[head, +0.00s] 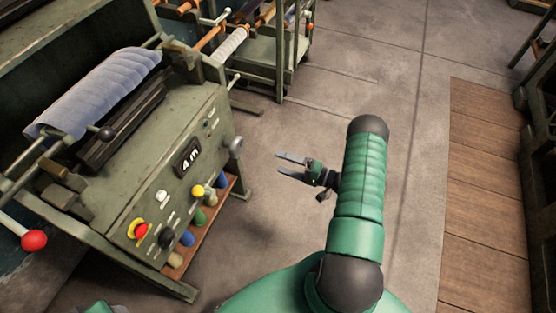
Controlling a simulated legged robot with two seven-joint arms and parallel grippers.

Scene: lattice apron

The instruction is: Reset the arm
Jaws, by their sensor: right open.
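My right arm (362,185) is green with dark joints and rises from the bottom of the head view, right of the middle. My right gripper (280,163) sticks out to the left of this arm, over bare floor. Its two grey fingers are apart with nothing between them. My left gripper is not in the view.
A green-grey machine (212,125) with knobs, a "4 m" display and a roll of blue-grey cloth (95,90) stands at left. A red ball handle (34,240) juts out at lower left. A rack (290,50) stands behind. Wooden planks (485,190) lie at right.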

